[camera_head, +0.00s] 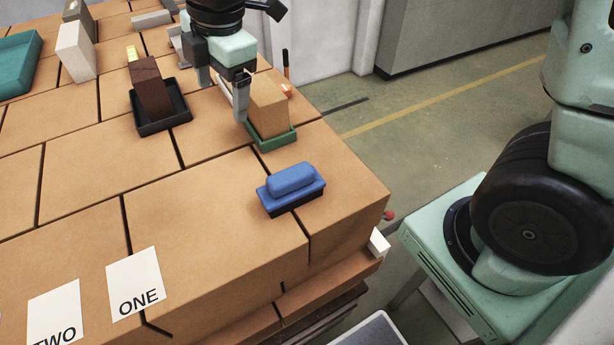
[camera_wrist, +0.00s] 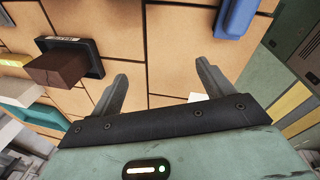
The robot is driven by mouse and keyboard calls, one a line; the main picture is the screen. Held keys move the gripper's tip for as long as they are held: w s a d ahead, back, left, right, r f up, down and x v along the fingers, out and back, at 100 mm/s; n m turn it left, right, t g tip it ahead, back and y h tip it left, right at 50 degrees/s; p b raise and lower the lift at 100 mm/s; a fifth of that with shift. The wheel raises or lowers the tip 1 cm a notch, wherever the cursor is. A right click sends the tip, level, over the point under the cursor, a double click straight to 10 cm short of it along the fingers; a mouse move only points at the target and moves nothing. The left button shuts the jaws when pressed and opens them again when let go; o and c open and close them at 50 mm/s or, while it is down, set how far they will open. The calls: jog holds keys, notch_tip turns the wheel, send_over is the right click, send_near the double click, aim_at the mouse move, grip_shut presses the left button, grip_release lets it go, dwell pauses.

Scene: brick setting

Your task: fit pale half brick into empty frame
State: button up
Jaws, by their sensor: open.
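A pale, off-white brick (camera_head: 76,52) stands on end at the back left in the head view. Near it is a teal tray-like frame (camera_head: 18,62), cut by the picture edge; its inside looks empty. A tan brick (camera_head: 268,106) sits in a green frame (camera_head: 276,140), and a dark brown brick (camera_head: 152,88) sits in a black frame (camera_head: 165,125). My gripper (camera_head: 222,92) is open and empty, just left of the tan brick and well right of the pale one.
A blue brush-like block (camera_head: 290,187) lies near the right edge. Cards marked ONE (camera_head: 137,284) and TWO (camera_head: 55,312) lie in front. The middle front surface is clear.

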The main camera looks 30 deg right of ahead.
jog(key=s+d+f+m+g, duration=0.1)
jog(key=s+d+f+m, duration=0.2)
jog(key=s+m, duration=1)
jog(key=s, duration=0.8)
jog(key=shift+d+f+g+h, duration=0.2)
jog(key=shift+g+h, duration=0.1)
jog(key=shift+g, duration=0.1)
